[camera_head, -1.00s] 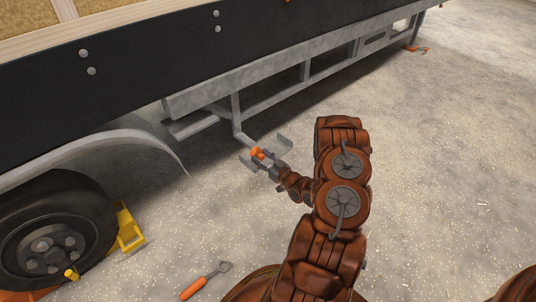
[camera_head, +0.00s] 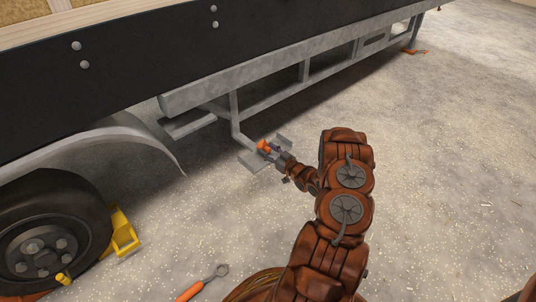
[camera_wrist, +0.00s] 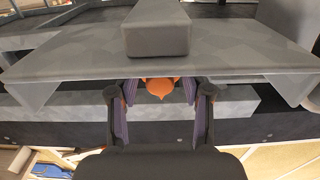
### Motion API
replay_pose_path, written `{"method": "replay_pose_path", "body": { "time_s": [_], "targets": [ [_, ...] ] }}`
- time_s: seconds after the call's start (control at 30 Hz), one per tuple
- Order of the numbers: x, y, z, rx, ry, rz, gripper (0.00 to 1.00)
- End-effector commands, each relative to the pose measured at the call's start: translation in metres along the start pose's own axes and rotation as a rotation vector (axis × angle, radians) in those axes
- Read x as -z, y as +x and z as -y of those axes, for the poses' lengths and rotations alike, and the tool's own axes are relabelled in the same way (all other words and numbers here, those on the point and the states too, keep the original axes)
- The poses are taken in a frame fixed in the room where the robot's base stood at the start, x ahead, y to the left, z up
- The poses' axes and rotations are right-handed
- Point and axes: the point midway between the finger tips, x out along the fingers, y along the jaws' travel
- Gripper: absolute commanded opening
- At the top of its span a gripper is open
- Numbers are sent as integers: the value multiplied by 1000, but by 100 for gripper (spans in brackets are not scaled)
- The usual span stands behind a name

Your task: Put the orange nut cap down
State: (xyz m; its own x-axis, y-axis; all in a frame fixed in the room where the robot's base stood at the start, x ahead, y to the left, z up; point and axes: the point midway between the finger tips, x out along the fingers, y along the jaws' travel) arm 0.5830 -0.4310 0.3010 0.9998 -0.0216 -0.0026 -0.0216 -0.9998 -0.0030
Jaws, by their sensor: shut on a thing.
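The orange nut cap (camera_head: 264,146) is held at the tip of my gripper (camera_head: 270,150), beside the grey metal bracket (camera_head: 241,139) low under the trailer's side. In the wrist view the cap (camera_wrist: 160,87) is between the two fingers of my gripper (camera_wrist: 160,95), which are shut on it. The cap's upper part is hidden behind the edge of a wide grey plate (camera_wrist: 75,60). I cannot tell whether the cap touches the plate.
The trailer's grey frame rail (camera_head: 260,75) runs above the bracket. A wheel (camera_head: 45,240) with a yellow chock (camera_head: 124,232) is at left. An orange-handled wrench (camera_head: 203,284) lies on the floor. Open concrete floor (camera_head: 440,150) is at right.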

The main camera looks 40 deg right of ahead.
Motion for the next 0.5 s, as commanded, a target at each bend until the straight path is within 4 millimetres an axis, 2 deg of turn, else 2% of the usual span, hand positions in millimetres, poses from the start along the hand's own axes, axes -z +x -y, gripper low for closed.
{"method": "replay_pose_path", "body": {
  "time_s": [0.4,0.43,0.5],
  "targets": [
    [-5,0,0,1,-2,-1,7],
    [-4,0,0,1,-2,-1,52],
    [-4,0,0,1,-2,-1,59]
  ]
}}
